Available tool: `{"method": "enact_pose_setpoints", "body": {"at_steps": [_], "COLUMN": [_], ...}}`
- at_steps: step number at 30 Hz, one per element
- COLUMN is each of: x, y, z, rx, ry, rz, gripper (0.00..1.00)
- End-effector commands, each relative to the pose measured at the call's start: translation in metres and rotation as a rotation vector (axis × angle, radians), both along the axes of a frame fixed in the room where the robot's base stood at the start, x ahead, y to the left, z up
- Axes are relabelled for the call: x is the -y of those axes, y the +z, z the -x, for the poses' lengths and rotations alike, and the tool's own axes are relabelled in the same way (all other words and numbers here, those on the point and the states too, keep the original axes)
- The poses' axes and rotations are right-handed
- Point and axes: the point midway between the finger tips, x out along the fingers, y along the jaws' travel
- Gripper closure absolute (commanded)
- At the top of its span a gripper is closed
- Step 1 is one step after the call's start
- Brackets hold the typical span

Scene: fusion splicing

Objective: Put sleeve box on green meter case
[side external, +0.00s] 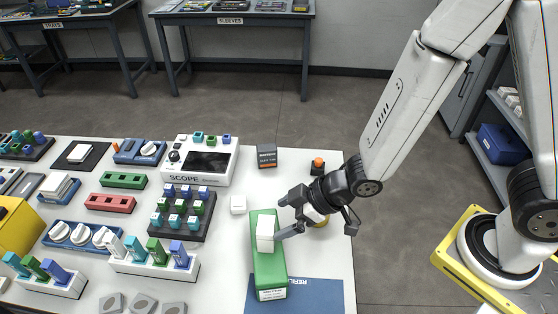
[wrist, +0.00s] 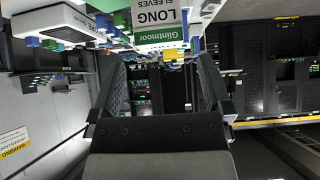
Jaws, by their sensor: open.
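The sleeve box (side external: 265,234) is a small white box standing upright on top of the long green meter case (side external: 270,270). In the wrist view a white box with a green band, upside-down and labelled "LONG SLEEVES" (wrist: 160,20), shows at the top edge, beyond the fingertips. My gripper (side external: 281,219) is open and empty to the right of the box, fingers pointing left. The lower finger is close to the box; I cannot tell whether it touches. Both fingers show spread apart in the wrist view (wrist: 161,75).
The white scope (side external: 200,160), a dark box (side external: 267,156) and an orange-topped item (side external: 318,165) stand behind. Racks and trays crowd the left side.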

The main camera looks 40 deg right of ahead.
Motion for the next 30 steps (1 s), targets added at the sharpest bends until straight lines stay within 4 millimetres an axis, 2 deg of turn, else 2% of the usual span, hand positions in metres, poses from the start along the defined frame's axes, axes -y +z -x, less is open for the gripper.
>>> {"method": "enact_pose_setpoints", "body": {"at_steps": [5,11,15,20,24,30], "x": [0.003,0.028,0.064,0.116,0.155,0.188], "y": [0.001,0.005,0.012,0.024,0.035,0.048], "z": [-0.001,-0.011,-0.018,-0.017,-0.004,0.019], "rx": [-0.002,-0.029,-0.082,-0.187,-0.303,-0.453], "ry": [-0.009,-0.098,-0.226,-0.41,-0.564,-0.711], "rz": [0.005,0.054,0.116,0.186,0.218,0.223], "gripper": [0.0,0.0,0.0,0.0,0.0,0.0]}}
